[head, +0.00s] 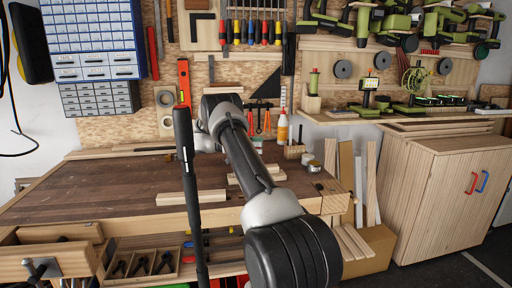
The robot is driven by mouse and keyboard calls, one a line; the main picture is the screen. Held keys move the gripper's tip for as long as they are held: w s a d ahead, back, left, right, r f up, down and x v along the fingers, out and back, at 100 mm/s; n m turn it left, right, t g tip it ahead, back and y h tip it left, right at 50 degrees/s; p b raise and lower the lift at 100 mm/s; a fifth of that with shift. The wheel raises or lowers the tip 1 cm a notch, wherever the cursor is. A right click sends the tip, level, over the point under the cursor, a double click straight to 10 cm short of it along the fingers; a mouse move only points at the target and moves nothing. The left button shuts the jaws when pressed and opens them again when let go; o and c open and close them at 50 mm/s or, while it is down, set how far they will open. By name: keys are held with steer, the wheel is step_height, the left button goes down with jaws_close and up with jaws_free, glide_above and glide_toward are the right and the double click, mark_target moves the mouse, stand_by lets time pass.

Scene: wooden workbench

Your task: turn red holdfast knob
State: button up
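I cannot make out a red holdfast knob for certain. I cannot tell whether this red part is the knob. My arm reaches up from the lower middle over the bench's right half, its far end near the back wall. My gripper is not visible; the arm's own links hide that area. A metal vise-like fitting (40,270) is on the wood at the lower left.
Pale wooden blocks (190,197) lie along the bench front, and a small can (314,166) stands at its right end. A wooden cabinet (440,190) with red and blue handles stands at right. The bench's left top is clear. Tools hang behind.

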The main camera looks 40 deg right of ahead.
steer(key=shift+o, duration=1.3)
step_height(320, 180, up, 10)
